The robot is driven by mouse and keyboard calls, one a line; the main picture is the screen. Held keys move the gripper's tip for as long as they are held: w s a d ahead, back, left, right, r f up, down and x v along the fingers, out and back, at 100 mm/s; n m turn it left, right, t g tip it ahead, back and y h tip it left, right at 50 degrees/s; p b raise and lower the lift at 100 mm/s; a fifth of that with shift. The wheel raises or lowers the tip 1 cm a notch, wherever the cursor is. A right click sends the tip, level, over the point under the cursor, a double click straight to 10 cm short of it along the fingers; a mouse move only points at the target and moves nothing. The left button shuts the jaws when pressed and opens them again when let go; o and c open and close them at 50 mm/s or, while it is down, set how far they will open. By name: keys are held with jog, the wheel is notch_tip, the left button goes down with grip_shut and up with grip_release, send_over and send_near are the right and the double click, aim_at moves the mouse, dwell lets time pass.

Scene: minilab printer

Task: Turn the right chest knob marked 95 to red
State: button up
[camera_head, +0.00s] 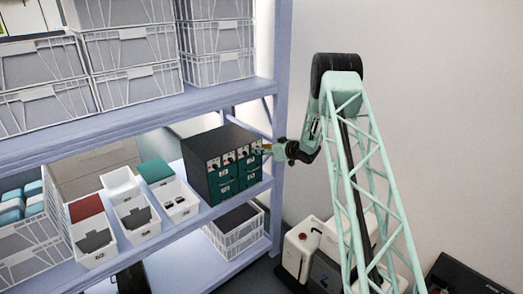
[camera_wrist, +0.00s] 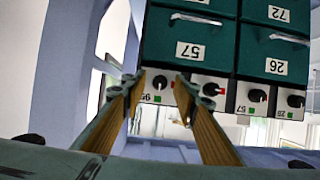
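The dark chest (camera_head: 218,148) with teal drawers stands on the middle shelf, a row of knobs along its top front. In the wrist view it appears upside down. The knob marked 95 (camera_wrist: 159,82) is a black dial on a white panel, with a green mark by its label and a small red mark at its side. My gripper (camera_wrist: 160,84) is open, one finger on each side of this knob; I cannot tell whether they touch it. In the head view my gripper (camera_head: 266,149) is at the chest's right front corner and hides that knob.
The shelf upright (camera_head: 281,130) stands just right of the chest. White bins (camera_head: 137,222) stand left of it. Grey crates (camera_head: 132,50) fill the upper shelf.

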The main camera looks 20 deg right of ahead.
jog(key=shift+c, duration=0.6)
jog(key=c, duration=0.7)
jog(key=shift+c, duration=0.2)
